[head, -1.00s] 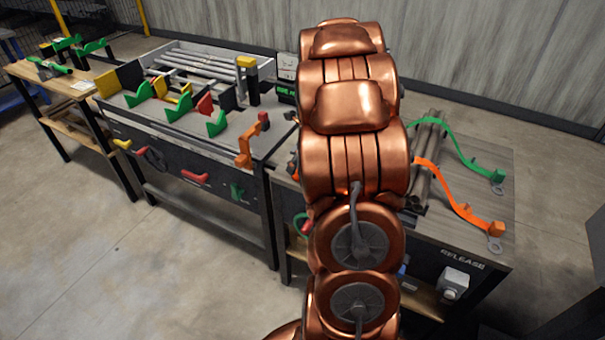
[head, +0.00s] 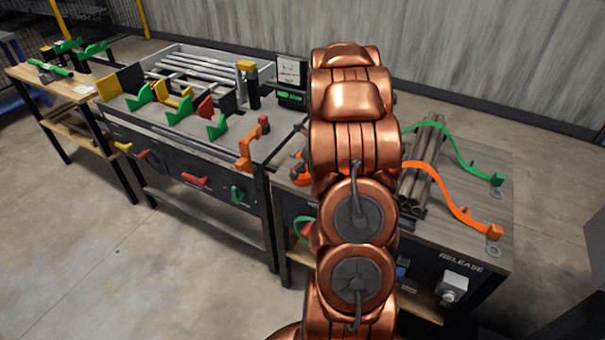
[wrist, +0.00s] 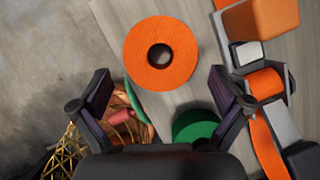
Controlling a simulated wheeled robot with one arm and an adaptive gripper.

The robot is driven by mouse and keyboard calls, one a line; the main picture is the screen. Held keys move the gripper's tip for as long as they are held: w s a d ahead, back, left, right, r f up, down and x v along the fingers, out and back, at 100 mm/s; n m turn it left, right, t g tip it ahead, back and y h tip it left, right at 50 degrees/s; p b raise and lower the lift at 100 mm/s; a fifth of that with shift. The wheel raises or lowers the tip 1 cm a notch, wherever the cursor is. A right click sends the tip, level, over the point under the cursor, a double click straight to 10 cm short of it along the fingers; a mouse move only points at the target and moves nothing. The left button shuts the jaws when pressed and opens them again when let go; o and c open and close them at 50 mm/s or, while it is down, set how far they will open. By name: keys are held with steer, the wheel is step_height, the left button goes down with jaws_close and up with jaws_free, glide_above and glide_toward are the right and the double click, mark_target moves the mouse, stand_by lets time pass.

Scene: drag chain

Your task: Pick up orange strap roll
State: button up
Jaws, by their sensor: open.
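The orange strap roll (wrist: 160,54) shows in the wrist view as a flat orange disc with a dark centre hole, on the grey wooden tabletop (wrist: 190,12). My gripper (wrist: 160,76) is open and empty, one dark finger at lower left and one at lower right of the roll. The roll lies ahead of and partly between the fingertips; I see no contact. In the head view my copper arm hides the gripper. Some orange (head: 303,176) shows left of the arm there; I cannot tell whether it is the roll.
A green roll (wrist: 195,127) lies close by, partly hidden by my gripper. An orange strap with a metal buckle (wrist: 262,85) runs beside the right finger. In the head view, brown tubes (head: 422,165) lie under green (head: 450,143) and orange straps (head: 445,195). A cluttered bench (head: 200,120) stands left.

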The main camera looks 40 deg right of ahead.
steer(key=shift+x, duration=1.4)
steer(key=shift+w, duration=0.1)
steer(key=c, duration=1.2)
steer(key=shift+d+r, duration=0.1)
step_height(320, 180, up, 10)
steer(key=shift+f+b, duration=0.1)
steer(key=shift+b, duration=0.35)
